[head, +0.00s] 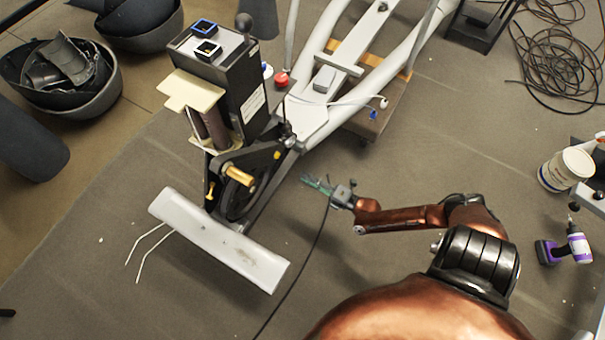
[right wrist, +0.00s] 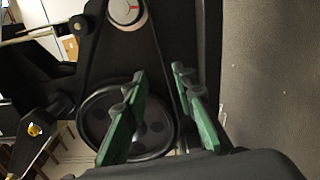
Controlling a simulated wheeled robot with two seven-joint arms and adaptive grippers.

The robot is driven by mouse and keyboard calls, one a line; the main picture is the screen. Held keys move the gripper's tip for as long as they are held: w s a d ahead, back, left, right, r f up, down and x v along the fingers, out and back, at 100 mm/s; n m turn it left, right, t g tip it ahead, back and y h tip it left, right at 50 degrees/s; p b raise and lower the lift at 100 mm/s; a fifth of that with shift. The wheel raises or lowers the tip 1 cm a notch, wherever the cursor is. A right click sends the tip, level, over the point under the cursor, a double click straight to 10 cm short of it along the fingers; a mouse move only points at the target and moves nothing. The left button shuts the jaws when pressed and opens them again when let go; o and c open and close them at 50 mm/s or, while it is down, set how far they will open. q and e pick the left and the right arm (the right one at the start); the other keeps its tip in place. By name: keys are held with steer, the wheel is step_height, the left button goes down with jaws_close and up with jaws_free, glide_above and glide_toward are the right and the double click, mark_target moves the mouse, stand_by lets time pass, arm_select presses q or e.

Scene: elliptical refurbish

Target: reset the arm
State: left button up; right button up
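My right arm (head: 405,217) comes in from the lower right in the head view and is bent, with its forearm stretched left toward the elliptical machine. My right gripper (head: 318,184) is above the floor, to the right of the machine's drive housing. In the right wrist view its two green fingers (right wrist: 160,108) stand apart with nothing between them. My left gripper and left arm are in neither view.
The elliptical machine (head: 310,115) stands ahead with its white foot bar (head: 220,240) on the left. A black cable (head: 320,240) lies below my right gripper. A white tub (head: 567,168) and a purple drill (head: 565,248) are at the right. Grey floor between is mostly clear.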

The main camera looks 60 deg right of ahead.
stand_by(0.5)
